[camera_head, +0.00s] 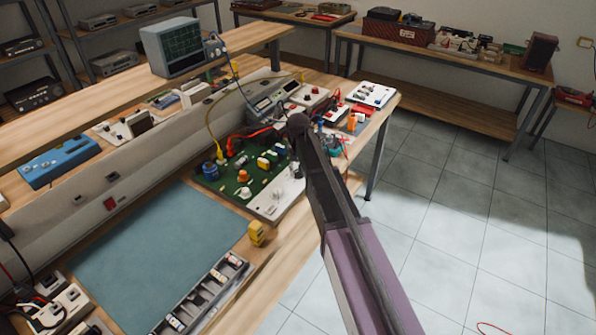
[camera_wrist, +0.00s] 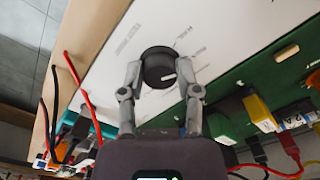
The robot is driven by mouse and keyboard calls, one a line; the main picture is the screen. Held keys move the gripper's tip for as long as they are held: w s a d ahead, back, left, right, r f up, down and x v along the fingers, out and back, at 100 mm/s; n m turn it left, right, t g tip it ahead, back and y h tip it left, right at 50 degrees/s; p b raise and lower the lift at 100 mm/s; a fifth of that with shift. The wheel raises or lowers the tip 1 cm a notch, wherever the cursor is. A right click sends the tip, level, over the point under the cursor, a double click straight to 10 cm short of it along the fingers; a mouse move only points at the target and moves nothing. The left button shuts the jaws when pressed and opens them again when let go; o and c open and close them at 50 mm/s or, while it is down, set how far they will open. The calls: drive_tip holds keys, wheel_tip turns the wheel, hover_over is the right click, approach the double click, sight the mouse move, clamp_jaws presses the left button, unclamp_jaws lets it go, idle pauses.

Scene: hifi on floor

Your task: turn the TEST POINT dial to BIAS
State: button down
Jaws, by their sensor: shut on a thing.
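The dial (camera_wrist: 157,58) is a round black knob on a white panel (camera_wrist: 110,62) in the wrist view. It has a short pale mark on its face, toward the lower right of the picture. My gripper (camera_wrist: 160,72) is shut on the dial, with one grey finger on each side. Small printed labels stand around the dial, too small and blurred to read, so I cannot tell which one the mark points at. In the head view the white panel strip (camera_head: 268,208) borders a green circuit board (camera_head: 210,178); my arm covers part of this area and the dial is not clear.
In the wrist view, a yellow block (camera_wrist: 260,112) and red and black leads lie close by. In the head view, a blue-green mat (camera_head: 150,255), a yellow block (camera_head: 257,233) and a parts tray (camera_head: 205,298) lie nearer. An oscilloscope (camera_head: 172,47) stands on the shelf. Tiled floor is open at right.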

drive_tip(key=shift+m, duration=0.5)
drive_tip(key=shift+c, duration=1.5)
unclamp_jaws()
drive_tip(key=shift+n, duration=0.5)
